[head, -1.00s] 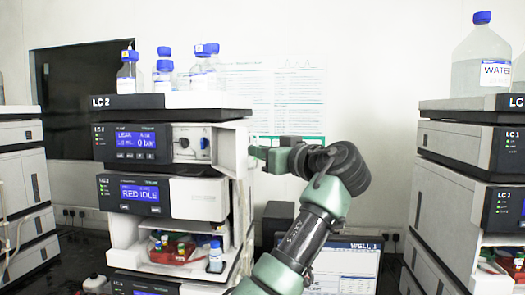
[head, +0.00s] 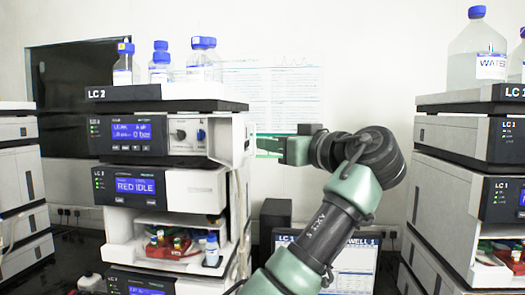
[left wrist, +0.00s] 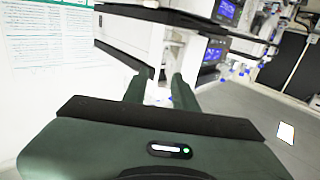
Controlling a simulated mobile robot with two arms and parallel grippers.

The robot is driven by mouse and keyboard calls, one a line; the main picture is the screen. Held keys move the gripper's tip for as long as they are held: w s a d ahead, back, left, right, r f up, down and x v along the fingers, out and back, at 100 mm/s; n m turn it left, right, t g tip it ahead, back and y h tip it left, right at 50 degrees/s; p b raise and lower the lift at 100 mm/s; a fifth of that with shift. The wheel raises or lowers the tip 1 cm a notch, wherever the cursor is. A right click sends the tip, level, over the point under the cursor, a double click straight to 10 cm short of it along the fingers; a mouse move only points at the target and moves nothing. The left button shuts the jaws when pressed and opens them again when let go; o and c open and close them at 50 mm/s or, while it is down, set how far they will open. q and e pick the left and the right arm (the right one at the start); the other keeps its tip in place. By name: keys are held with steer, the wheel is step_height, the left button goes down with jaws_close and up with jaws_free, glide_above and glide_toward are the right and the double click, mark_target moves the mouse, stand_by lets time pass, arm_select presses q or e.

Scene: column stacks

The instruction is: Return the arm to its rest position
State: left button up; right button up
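My left gripper (head: 262,150) is beside the right side of the LC 2 stack (head: 165,105), in front of the wall poster. Its dark green arm rises from the bottom middle and bends left at the wrist. In the left wrist view its two green fingers (left wrist: 157,88) are spread apart with nothing between them. In the head view a white panel (head: 239,140) on the stack's upper module is close to the fingertips; I cannot tell whether they touch. My right gripper is not in view.
Blue-capped bottles (head: 160,62) stand on the LC 2 stack. The LC 1 stack (head: 450,150), with a large water bottle (head: 477,50) on top, is at the right, near my wrist in the picture. A monitor (head: 350,265) stands behind my arm.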

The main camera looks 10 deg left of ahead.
arm_select(q)
steer(key=shift+s+d, duration=0.4)
steer(key=shift+s, duration=0.1)
